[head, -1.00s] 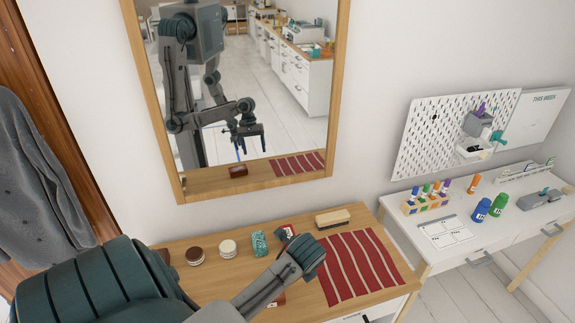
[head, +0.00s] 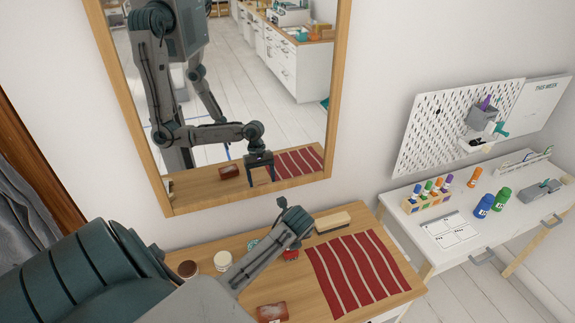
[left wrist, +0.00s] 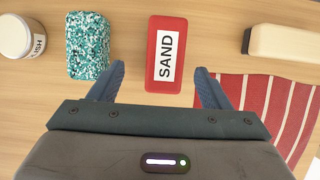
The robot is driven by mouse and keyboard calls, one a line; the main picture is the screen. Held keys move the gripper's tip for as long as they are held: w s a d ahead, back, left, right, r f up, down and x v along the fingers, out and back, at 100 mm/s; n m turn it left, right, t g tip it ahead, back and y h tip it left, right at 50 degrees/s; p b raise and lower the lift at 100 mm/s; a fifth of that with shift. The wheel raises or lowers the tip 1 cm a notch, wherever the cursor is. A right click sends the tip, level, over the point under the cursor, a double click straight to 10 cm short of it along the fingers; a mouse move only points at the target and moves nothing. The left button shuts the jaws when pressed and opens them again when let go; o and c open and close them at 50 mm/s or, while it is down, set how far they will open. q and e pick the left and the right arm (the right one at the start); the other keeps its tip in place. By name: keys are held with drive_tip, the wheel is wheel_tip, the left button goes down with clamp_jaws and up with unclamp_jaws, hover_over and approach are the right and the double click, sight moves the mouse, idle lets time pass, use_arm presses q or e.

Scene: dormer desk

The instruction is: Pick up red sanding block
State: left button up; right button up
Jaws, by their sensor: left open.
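The red sanding block (left wrist: 165,54) lies flat on the wooden desk in the left wrist view, its white SAND label facing up. My left gripper (left wrist: 158,86) is open and empty, with its two blue fingers on either side of the block's near end. The block's body lies mostly ahead of the fingertips, nearer the right finger. In the head view my left gripper (head: 292,238) is low over the desk beside the striped cloth. It hides most of the red block (head: 291,255) there. I cannot tell whether the fingers touch the desk.
A teal speckled block (left wrist: 88,45) and a white tin (left wrist: 20,38) lie left of the red block. A wood-backed brush (head: 332,222) and red striped cloth (head: 365,270) lie right. A reddish-brown labelled item (head: 271,312) is at the front. A mirror (head: 235,95) stands behind.

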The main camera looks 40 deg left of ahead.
use_arm(q)
drive_tip(key=p+x, duration=0.1)
drive_tip(key=x, duration=0.1)
drive_tip(key=w+p+x, duration=0.1)
drive_tip(key=x, duration=0.1)
drive_tip(key=shift+a+f, duration=0.2)
drive_tip(key=shift+f, duration=0.45)
drive_tip(key=shift+w, duration=0.1)
use_arm(e)
drive_tip(key=shift+w+a+r, duration=0.3)
drive_tip(key=shift+a+r, duration=0.15)
drive_tip(key=shift+r, duration=0.2)
drive_tip(key=shift+w+a+r, duration=0.25)
drive_tip(key=shift+a+r, duration=0.15)
drive_tip(key=shift+r, duration=0.2)
use_arm(q)
drive_tip(key=shift+f, duration=0.3)
use_arm(e)
drive_tip(key=shift+s, duration=0.1)
drive_tip(key=shift+a, duration=0.25)
use_arm(q)
drive_tip(key=c, duration=1.1)
drive_tip(key=shift+r, duration=0.1)
